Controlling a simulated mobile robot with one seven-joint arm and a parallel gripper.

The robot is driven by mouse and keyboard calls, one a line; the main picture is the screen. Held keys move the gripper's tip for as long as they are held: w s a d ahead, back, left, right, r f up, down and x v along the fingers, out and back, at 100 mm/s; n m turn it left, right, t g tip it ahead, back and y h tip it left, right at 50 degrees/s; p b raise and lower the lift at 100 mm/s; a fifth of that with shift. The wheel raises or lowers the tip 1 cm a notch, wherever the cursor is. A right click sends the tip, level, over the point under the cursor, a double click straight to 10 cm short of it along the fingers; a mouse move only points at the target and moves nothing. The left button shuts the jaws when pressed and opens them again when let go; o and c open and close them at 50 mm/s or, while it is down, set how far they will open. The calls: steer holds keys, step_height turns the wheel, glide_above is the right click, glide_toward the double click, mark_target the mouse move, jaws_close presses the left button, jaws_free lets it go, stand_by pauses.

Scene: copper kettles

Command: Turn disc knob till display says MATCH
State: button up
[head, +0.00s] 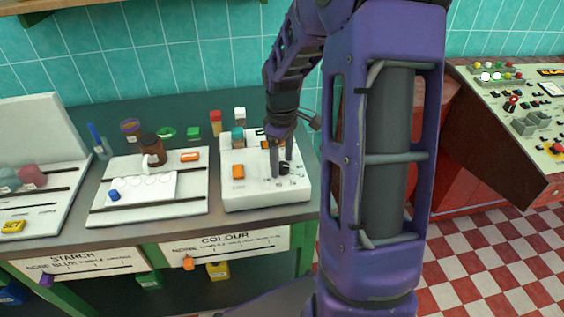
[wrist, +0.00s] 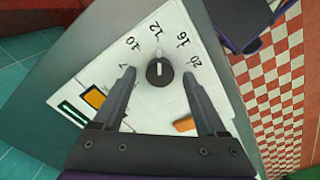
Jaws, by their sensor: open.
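The disc knob (wrist: 160,73) is black and round with a white pointer line, on the white box (head: 262,194). Numbers 7, 10, 12, 16 and 20 curve around it. In the wrist view the line points roughly toward 12. My gripper (wrist: 159,71) is open, one finger on each side of the knob, with gaps showing between fingers and knob. In the head view my gripper (head: 282,165) points down over the box's right side and partly hides the knob. An amber window (wrist: 95,96) in a dark frame sits left of the knob; I can read no word there.
An orange block (head: 238,172) is on the box's left part. Small jars, including a red one (head: 216,122), stand behind. A control panel (head: 515,110) stands far right.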

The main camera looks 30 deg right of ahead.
steer(key=shift+f, duration=0.25)
jaws_close()
steer(key=shift+m, duration=0.3)
steer(key=m, duration=0.3)
steer(key=shift+m, duration=2.1)
